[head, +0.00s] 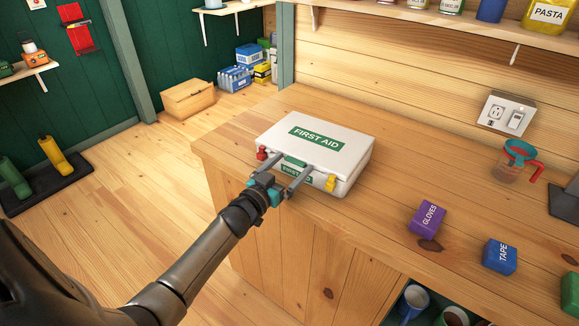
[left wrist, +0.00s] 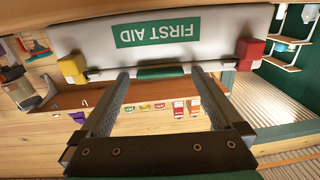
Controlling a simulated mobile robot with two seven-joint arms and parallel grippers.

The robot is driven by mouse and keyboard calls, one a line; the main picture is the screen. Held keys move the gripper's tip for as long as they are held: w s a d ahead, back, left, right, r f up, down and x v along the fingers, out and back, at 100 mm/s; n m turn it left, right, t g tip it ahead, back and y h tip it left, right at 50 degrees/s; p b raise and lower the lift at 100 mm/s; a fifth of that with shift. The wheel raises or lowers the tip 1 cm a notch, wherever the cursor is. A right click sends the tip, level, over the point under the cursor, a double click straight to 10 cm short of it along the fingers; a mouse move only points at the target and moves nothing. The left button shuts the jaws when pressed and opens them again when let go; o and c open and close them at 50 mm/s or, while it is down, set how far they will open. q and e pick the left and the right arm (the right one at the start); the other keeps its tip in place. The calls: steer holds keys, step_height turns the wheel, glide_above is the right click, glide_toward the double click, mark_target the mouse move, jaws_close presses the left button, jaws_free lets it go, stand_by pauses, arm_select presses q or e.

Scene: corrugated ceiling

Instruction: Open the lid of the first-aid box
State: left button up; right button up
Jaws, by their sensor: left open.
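The white first-aid box (head: 318,135) lies shut on the wooden counter near its left corner, with a green label on top. Its front has a red latch (head: 262,153), a yellow latch (head: 330,183) and a green handle (head: 294,161) between them. My left gripper (head: 296,167) is open at the front of the box, with one finger on each side of the handle. The left wrist view shows the box (left wrist: 195,35) upside down, with the green handle (left wrist: 160,71) just past the fingertips; contact cannot be told. My right gripper is not in view.
A purple gloves box (head: 427,218), a blue tape box (head: 500,257) and a measuring cup (head: 515,162) stand to the right on the counter (head: 400,165). An outlet plate (head: 506,114) is on the back wall. The counter between the first-aid box and the gloves is clear.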

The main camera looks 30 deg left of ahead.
arm_select(q)
jaws_close()
stand_by(0.8)
